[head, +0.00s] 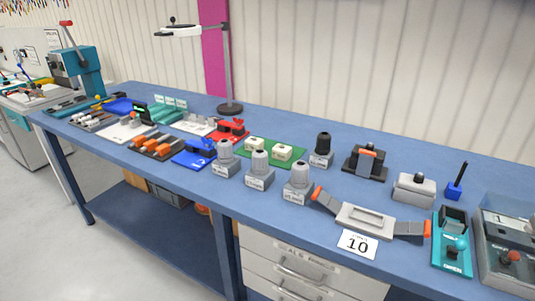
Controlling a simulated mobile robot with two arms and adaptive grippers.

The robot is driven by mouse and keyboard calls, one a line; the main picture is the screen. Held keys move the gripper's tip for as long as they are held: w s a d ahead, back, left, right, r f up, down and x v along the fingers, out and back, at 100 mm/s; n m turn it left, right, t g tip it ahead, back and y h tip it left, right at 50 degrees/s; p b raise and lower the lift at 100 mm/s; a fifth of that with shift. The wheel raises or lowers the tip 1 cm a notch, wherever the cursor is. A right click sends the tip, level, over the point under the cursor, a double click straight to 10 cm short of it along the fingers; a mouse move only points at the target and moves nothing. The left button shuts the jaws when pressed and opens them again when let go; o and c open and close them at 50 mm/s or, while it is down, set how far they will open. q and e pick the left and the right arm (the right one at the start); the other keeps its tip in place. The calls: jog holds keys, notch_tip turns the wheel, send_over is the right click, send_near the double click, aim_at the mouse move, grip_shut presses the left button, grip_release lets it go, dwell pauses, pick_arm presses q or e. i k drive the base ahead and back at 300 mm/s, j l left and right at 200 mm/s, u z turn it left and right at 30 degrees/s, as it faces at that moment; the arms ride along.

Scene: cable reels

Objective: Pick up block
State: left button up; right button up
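Several things on the blue workbench (200,200) have a block shape, and I cannot tell which one is the block. A light grey block with a dark knob (413,190) stands at the right. Neither of my grippers shows in the head view.
Three grey cylinders on square bases, one of them here (260,169), stand along the front. A grey plate with orange-tipped ends (364,217) lies behind a "10" card (357,244). A lamp (230,75) stands at the back. Teal (449,256) and grey fixtures crowd the right end.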

aim_at(252, 143)
jog(key=i+j, duration=0.45)
jog(key=i+j+z, duration=0.2)
jog(key=z, duration=0.15)
jog(key=i+j+z, duration=0.1)
jog(key=j+z, duration=0.2)
jog(key=j, duration=0.2)
jog(key=i+j+z, duration=0.15)
jog(key=j+z, duration=0.2)
